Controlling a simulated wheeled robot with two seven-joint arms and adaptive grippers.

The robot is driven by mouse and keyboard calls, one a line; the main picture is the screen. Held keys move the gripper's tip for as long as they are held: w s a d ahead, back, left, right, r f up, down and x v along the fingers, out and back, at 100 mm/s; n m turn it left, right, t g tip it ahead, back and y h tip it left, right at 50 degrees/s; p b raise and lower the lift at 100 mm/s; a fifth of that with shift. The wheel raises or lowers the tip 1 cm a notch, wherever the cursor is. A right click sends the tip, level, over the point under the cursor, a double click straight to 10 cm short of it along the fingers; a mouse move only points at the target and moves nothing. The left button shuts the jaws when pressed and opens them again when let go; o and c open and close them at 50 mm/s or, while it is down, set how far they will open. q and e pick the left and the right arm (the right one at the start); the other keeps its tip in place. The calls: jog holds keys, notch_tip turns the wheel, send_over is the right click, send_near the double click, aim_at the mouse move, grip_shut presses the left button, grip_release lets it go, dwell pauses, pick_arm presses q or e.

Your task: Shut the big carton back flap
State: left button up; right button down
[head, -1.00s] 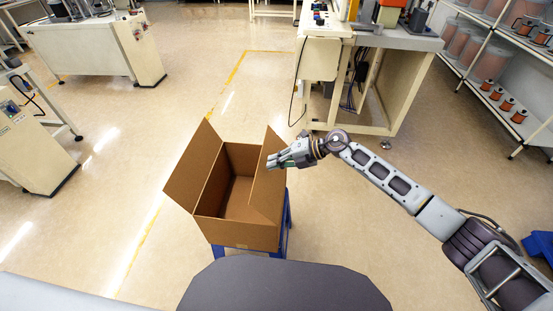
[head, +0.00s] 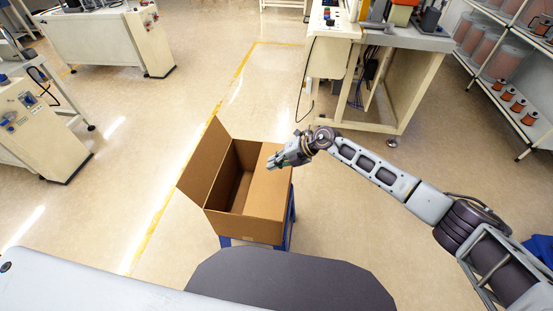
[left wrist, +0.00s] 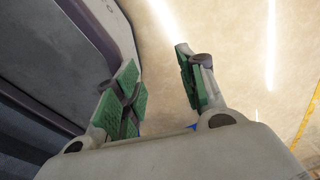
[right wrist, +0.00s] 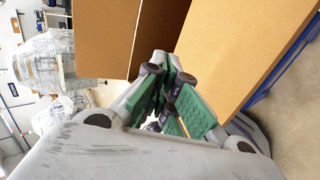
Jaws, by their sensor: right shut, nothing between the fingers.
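The open brown cardboard carton (head: 243,228) stands in the middle of the head view. Its left flap (head: 204,160) leans up and outward. Its right flap (head: 267,192) lies folded in, about level, over the right part of the opening; the left part stays open. My right gripper (head: 271,164) is shut and empty at the top of this right flap, touching or very close to it. In the right wrist view its fingers (right wrist: 172,72) are together beside brown cardboard panels (right wrist: 236,45). My left gripper (left wrist: 160,85) is open and empty, seen only in the left wrist view, away from the carton.
The carton rests on a blue stand (head: 288,228). A machine bench (head: 385,80) stands behind it to the right, and a shelf with copper-coloured spools (head: 517,105) is at far right. Cream cabinets (head: 110,45) stand at left. The floor around the carton is clear.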

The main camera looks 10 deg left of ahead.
aim_at(255, 178)
jog(key=a+f+h+p, duration=0.1)
jog(key=a+h+p, duration=0.2)
jog(key=shift+a+f, duration=0.1)
jog(key=shift+f, duration=0.3)
pick_arm(q)
jog(key=s+d+r, duration=0.2)
jog(key=d+r, duration=0.1)
jog(key=d, duration=0.1)
pick_arm(e)
jog(key=shift+a+f+h, duration=0.4)
jog(key=shift+f+h, duration=0.05)
jog(key=shift+h, duration=0.05)
jog(key=shift+a+f+h+b, duration=0.5)
jog(key=shift+f+h, duration=0.2)
jog(key=shift+f, duration=0.15)
jog(key=b+x, duration=0.4)
jog(key=shift+a, duration=0.15)
pick_arm(q)
jog(key=w+a+f, duration=0.3)
jog(key=a+f, duration=0.2)
jog(key=shift+w+a+b, duration=0.15)
jog(key=shift+w+b, duration=0.15)
jog(key=shift+w, duration=0.05)
pick_arm(e)
jog(key=shift+a+f, duration=0.1)
jog(key=shift+f, duration=0.25)
pick_arm(q)
jog(key=shift+s, duration=0.35)
